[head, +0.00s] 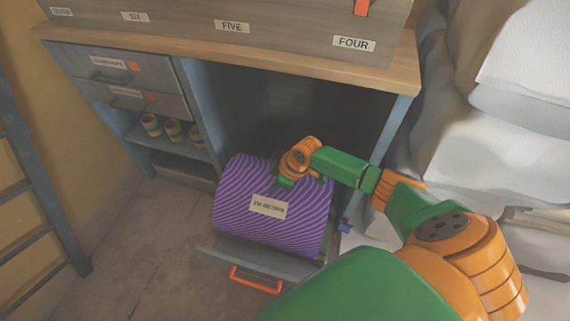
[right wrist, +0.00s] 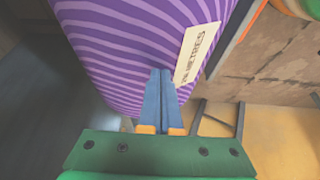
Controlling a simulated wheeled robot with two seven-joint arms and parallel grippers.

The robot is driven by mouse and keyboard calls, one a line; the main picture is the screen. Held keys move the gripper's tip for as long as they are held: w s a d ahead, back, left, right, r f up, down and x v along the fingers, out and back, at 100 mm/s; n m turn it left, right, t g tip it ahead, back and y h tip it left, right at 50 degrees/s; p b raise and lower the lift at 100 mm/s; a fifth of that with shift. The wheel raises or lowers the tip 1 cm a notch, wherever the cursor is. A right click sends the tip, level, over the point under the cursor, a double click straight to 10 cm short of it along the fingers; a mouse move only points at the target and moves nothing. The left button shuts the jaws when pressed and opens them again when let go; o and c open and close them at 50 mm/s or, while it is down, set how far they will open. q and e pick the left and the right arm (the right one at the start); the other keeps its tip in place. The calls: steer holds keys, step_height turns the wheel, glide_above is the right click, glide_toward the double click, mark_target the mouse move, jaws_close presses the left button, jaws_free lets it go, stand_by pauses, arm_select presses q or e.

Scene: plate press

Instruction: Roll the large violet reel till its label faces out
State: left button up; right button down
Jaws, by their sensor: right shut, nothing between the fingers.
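The large violet reel (head: 290,225) lies on its side, striped light and dark purple, in the low opening of the workbench. Its cream label (head: 269,206) shows on the upper front of its curved side. In the right wrist view the reel (right wrist: 120,50) fills the top, with the label (right wrist: 196,53) right of the fingers. My right gripper (head: 285,184) is over the reel's top, behind the label. In the right wrist view its blue fingers (right wrist: 161,75) are shut together with nothing between them, against or just above the reel; I cannot tell which. My left gripper is not in view.
A low drawer or tray with an orange handle (head: 255,280) is pulled out under the reel. The workbench (head: 250,53) top overhangs it. Closed drawers (head: 125,75) and a shelf with small striped jars (head: 173,131) are left. White sacks (head: 500,130) stand right. The floor at front left is clear.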

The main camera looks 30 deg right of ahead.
mark_target(266, 207)
steer(key=shift+s+a+f, duration=0.1)
steer(key=shift+s+a, duration=0.15)
steer(key=shift+s+a+f+p, duration=0.45)
steer(key=shift+s+a+p, duration=0.05)
steer(key=shift+s+a, duration=0.2)
steer(key=shift+s+a+f+p, duration=0.4)
steer(key=shift+s+a, duration=0.15)
steer(key=shift+a, duration=0.05)
steer(key=shift+f, duration=0.1)
steer(key=shift+a, duration=0.1)
